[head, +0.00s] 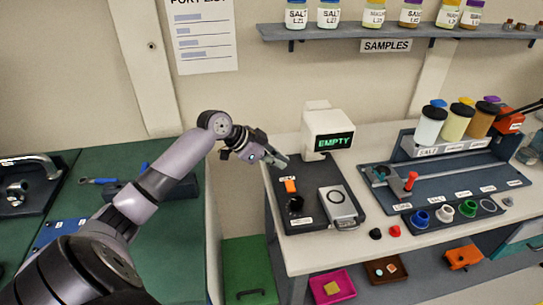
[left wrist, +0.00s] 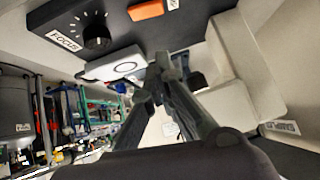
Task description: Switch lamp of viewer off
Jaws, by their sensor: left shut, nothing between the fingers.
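The viewer has a black base (head: 318,226), a white head (head: 322,118) and a screen reading "EMPTY" (head: 335,142). An orange switch (head: 291,186) sits on the base's left side, behind the black focus knob (head: 295,204). In the left wrist view the orange switch (left wrist: 147,10) is at the top edge and the focus knob (left wrist: 96,38) left of it. My left gripper (head: 282,161) is shut and empty, above the back left of the base, apart from the switch. Its fingertips (left wrist: 166,66) meet in the wrist view. Whether the lamp is lit I cannot tell.
A grey stage block (head: 341,204) stands right of the knob. Right of the viewer are a rack with sample jars (head: 431,124) and a tray of coloured caps (head: 450,213). A green bench (head: 150,240) is at left, with a gap between it and the viewer's table.

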